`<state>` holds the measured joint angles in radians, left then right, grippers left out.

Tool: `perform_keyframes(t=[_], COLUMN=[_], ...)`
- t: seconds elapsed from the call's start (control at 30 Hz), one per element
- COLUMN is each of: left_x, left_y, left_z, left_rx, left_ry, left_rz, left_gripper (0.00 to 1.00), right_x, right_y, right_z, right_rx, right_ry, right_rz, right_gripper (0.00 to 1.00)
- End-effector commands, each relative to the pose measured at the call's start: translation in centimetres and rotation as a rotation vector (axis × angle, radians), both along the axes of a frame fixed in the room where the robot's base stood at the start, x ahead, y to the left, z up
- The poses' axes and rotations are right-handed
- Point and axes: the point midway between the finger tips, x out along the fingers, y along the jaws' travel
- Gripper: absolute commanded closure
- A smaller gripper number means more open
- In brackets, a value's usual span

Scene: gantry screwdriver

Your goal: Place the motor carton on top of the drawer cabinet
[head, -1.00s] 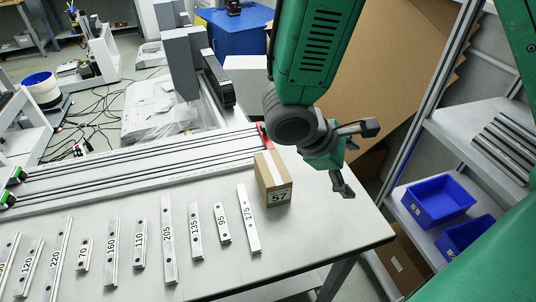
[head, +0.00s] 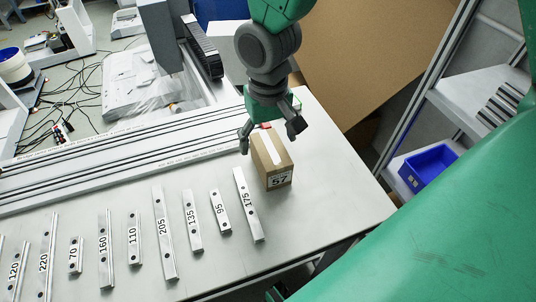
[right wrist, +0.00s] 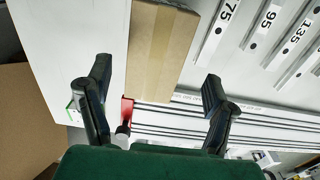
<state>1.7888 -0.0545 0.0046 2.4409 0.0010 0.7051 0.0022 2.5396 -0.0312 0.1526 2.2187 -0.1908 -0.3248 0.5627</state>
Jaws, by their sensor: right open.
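The motor carton (head: 277,172) is a small brown box with a light tape strip and the label 57. It stands on the table (head: 335,205), near its right side. My right gripper (head: 271,133) is open and empty, above the back end of the carton. In the right wrist view, the carton (right wrist: 160,48) lies ahead between the two spread fingers of the gripper (right wrist: 157,78), with no visible contact. I cannot make out a drawer cabinet for sure. My left gripper is not in view.
Several numbered metal bars, such as the 175 bar (head: 248,205), lie left of the carton. Long rails (head: 120,160) run behind them. A shelf with a blue bin (head: 428,168) stands at the right. The table is clear right of the carton.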

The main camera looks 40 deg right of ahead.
Motion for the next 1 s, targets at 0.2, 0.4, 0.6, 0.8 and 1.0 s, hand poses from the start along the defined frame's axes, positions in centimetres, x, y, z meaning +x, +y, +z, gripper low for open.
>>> perform_keyframes(t=[0.2, 0.4, 0.6, 0.8, 1.0], left_x=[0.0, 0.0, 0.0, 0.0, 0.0], left_y=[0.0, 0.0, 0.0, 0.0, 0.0], left_z=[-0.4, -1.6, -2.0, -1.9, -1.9], left_rx=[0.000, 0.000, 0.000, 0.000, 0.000], left_ry=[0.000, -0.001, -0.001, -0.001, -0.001], left_rz=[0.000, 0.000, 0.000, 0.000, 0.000], left_gripper=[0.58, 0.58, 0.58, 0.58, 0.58], right_x=[-0.1, -0.2, -0.1, -0.2, -0.1], right_y=[-0.1, -0.2, -0.2, -0.2, -0.2], right_z=[-1.3, -4.3, -5.9, -5.8, -5.8], right_rx=[0.000, -0.001, -0.001, -0.001, 0.000], right_ry=[0.001, 0.004, 0.001, 0.000, 0.001], right_rz=[-0.001, 0.000, 0.002, 0.001, 0.001], right_gripper=[0.24, 0.24, 0.24, 0.38, 1.00])
